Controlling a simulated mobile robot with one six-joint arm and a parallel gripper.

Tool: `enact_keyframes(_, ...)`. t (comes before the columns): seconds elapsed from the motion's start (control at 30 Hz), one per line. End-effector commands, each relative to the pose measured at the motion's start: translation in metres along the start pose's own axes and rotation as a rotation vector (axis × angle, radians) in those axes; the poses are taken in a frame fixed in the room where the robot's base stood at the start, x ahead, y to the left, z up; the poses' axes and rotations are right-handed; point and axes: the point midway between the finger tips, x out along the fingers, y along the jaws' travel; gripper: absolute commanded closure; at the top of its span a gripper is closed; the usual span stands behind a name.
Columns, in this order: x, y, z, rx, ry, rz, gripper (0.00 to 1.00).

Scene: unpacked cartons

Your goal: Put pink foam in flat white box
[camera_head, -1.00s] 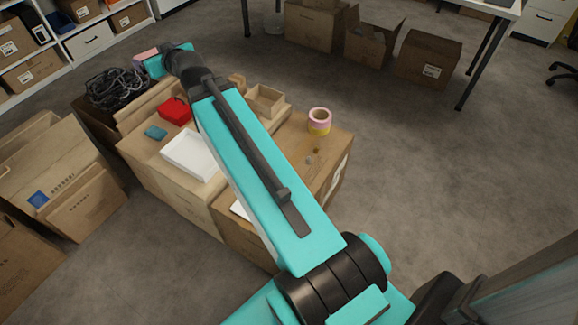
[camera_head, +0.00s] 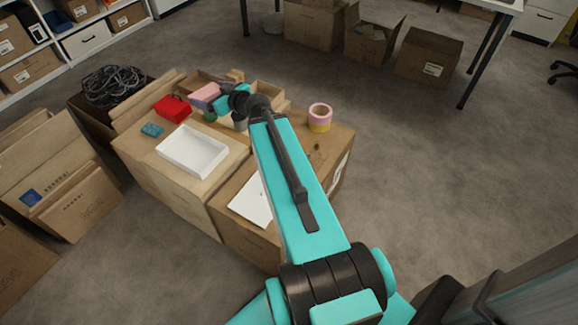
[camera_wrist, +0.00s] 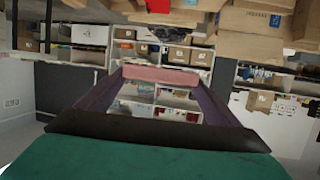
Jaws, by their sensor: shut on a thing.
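The pink foam (camera_head: 206,92) is a pale pink block held up near the far side of the cartons in the head view. It also shows as a pink bar (camera_wrist: 160,76) between the fingertips in the wrist view. My gripper (camera_head: 214,98) is shut on it. The flat white box (camera_head: 191,165) is a shallow open tray on the carton top, nearer the camera than my gripper and slightly left. Its inside looks empty. My gripper is apart from the box.
A red box (camera_head: 172,108) and a small teal block (camera_head: 152,130) lie left of and behind the white box. A tape roll (camera_head: 320,118) stands on the right carton. A white sheet (camera_head: 252,202) lies in front. Black cables (camera_head: 113,86) fill a carton at the left.

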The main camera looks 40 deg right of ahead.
Motion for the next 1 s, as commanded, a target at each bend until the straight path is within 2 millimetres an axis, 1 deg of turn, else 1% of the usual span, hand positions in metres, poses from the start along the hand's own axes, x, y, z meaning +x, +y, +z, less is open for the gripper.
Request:
enact_keyframes(0.03,-0.003,0.008,0.021,0.002,-0.003,-0.007,0.35)
enact_keyframes(0.27,-0.021,0.03,0.089,-0.018,0.001,-0.066,0.35)
enact_keyframes(0.5,-0.048,0.046,0.157,-0.041,0.003,-0.129,0.35)
enact_keyframes(0.7,-0.072,0.058,0.21,-0.058,0.002,-0.18,0.35)
enact_keyframes(0.87,-0.092,0.067,0.249,-0.07,0.003,-0.218,0.35)
enact_keyframes(1.0,-0.113,0.074,0.281,-0.077,0.002,-0.241,0.35)
